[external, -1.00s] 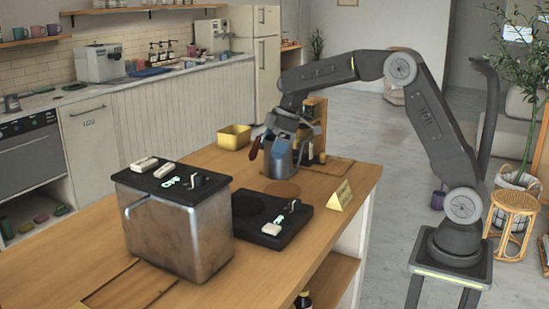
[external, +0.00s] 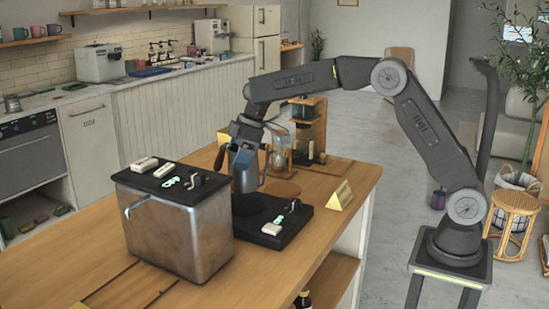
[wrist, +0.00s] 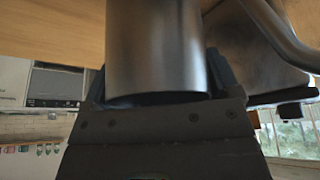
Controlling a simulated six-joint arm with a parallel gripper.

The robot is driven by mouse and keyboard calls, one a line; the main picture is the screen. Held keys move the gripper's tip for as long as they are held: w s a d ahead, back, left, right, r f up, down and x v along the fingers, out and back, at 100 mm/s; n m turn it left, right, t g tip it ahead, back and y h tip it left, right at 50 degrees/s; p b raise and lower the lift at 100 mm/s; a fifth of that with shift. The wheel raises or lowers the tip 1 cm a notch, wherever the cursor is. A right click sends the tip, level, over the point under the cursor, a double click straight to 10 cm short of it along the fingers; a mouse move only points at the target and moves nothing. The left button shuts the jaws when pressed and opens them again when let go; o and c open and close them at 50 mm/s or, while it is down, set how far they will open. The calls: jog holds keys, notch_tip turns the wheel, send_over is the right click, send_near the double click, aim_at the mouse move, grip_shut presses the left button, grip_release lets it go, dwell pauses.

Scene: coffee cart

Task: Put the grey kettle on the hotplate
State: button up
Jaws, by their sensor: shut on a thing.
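The grey kettle (external: 245,172), with a reddish-brown handle on its left, is upright in my gripper (external: 246,142). The wrist view shows its smooth metal body (wrist: 155,45) between the fingers of my gripper (wrist: 160,90), which are shut on it. The hotplate (external: 290,232) is a flat black slab with a round burner, a knob and a light label, lying on the wooden counter. The kettle's base appears over the back part of the burner. I cannot tell whether it touches.
A large metal box (external: 175,235) with a black top stands close left of the hotplate. A yellow sign (external: 340,196) stands to the right. A round brown mat (external: 282,188) and a glass brewer (external: 278,152) are behind. A wooden rack (external: 312,125) stands further back.

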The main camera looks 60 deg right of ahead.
aim_at(239, 176)
jog(key=shift+f, duration=2.7)
jog(key=shift+f, duration=0.1)
jog(key=o, duration=1.1)
jog(key=shift+f, duration=0.1)
jog(key=v, duration=1.2)
jog(key=shift+r, duration=0.25)
jog(key=s+d+r+m+h, duration=0.1)
jog(key=s+d+r+m, duration=0.25)
jog(key=s, duration=0.65)
jog(key=s+d+f+m, duration=0.1)
jog(key=s, duration=0.6)
jog(key=s+d+f+m+t+h, duration=0.1)
jog(key=s+m, duration=0.1)
jog(key=s, duration=0.6)
jog(key=s+d+f+m+t+h, duration=0.1)
jog(key=s+d+m, duration=0.1)
jog(key=s, duration=0.5)
jog(key=shift+s+f+m, duration=0.15)
jog(key=shift+f+m, duration=0.1)
jog(key=shift+f, duration=0.15)
